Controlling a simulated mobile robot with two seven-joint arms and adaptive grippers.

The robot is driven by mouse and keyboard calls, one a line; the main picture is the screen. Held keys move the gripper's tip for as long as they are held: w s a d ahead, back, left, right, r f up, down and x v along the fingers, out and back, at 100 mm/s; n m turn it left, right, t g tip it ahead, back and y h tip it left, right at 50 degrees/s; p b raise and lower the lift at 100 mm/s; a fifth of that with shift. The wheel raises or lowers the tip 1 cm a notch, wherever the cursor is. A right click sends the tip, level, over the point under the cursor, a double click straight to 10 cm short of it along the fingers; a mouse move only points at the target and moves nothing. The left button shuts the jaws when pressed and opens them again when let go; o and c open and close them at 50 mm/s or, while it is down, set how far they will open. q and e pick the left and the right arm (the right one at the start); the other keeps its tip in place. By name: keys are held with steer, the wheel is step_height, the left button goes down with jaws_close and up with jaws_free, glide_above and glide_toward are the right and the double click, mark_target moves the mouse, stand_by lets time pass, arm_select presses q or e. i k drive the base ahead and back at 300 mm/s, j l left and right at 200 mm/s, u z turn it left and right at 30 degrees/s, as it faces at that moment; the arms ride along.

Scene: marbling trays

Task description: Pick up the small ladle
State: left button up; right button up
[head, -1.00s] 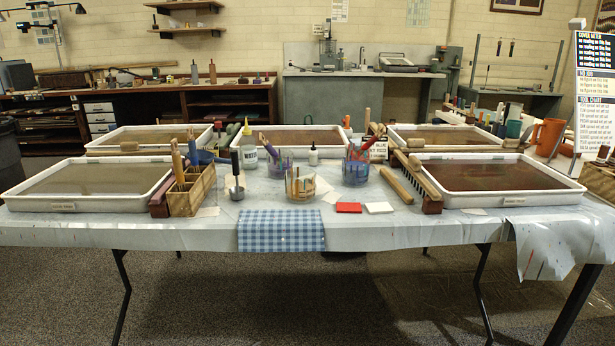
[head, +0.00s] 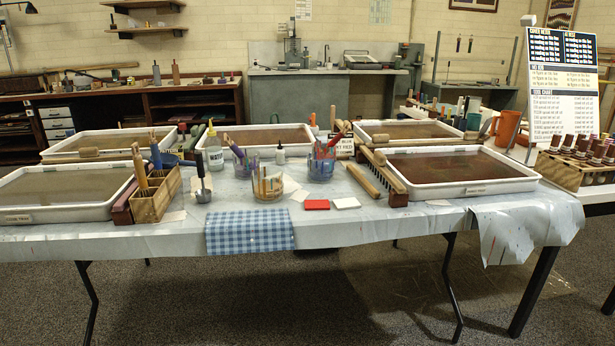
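The small ladle (head: 202,186) stands on the table just right of the wooden tool box, with its dark handle pointing up and its metal bowl at the bottom. The blue checked cloth lies in front of it and to its right. Neither of my grippers shows in the head view.
The covered table (head: 370,228) holds several white trays (head: 483,188), a wooden tool box (head: 152,204), a squeeze bottle (head: 214,155), glass jars of tools (head: 267,187) and a checked cloth (head: 250,230). A rack of small bottles (head: 566,175) stands at the right. The floor in front is open.

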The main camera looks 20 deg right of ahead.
mark_target(201, 176)
steer(key=i+u, duration=0.45)
steer(key=i, duration=0.55)
